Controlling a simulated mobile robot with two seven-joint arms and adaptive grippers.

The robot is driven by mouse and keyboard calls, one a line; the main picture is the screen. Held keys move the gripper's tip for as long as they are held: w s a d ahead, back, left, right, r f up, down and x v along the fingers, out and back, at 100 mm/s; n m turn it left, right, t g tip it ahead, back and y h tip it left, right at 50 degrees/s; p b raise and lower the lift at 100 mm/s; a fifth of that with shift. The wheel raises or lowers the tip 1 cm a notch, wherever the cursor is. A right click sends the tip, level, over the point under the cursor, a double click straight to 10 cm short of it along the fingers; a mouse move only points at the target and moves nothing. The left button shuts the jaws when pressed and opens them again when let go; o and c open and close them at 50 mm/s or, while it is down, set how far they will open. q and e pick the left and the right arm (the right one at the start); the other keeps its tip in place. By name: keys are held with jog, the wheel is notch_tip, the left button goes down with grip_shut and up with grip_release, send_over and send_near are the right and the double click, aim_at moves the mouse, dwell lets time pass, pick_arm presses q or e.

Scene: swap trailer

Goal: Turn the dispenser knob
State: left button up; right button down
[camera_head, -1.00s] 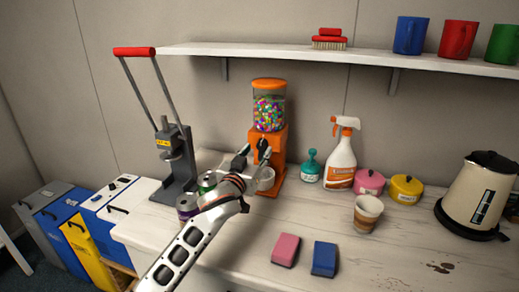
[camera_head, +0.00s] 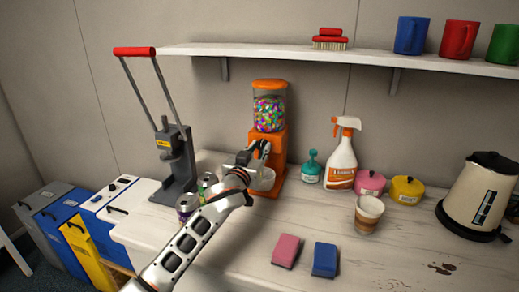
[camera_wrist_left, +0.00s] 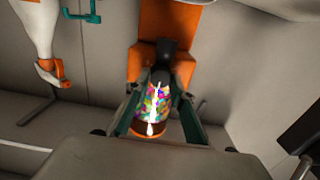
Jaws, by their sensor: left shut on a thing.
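The orange dispenser (camera_head: 269,130) stands on the counter against the wall, its clear globe full of coloured candy. It also shows upside down in the left wrist view (camera_wrist_left: 165,20). My left gripper (camera_head: 258,152) is at the dispenser's front. In the left wrist view its two fingers (camera_wrist_left: 160,95) close around the black knob (camera_wrist_left: 165,58) on the orange body. My gripper hides most of the knob in the head view. My right gripper does not show.
Two cans (camera_head: 187,206) stand by my left arm, near a grey can press (camera_head: 176,160). Pink (camera_head: 286,250) and blue (camera_head: 325,259) sponges lie in front.

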pick_arm(q)
jog(key=shift+o, duration=0.2)
jog(key=shift+r+m+p, duration=0.15)
jog(key=shift+m+p, duration=1.1)
jog(key=shift+m, duration=0.25)
jog(key=shift+d+m+p, duration=0.1)
jog(key=shift+m+p, duration=0.85)
jog(key=shift+m, duration=0.95)
jog(key=shift+f, duration=0.2)
jog(key=o, duration=1.1)
jog(key=shift+c, duration=0.2)
jog(key=shift+s, duration=0.1)
jog(key=v, duration=1.2)
jog(key=shift+o, duration=0.2)
jog(key=shift+r, duration=0.1)
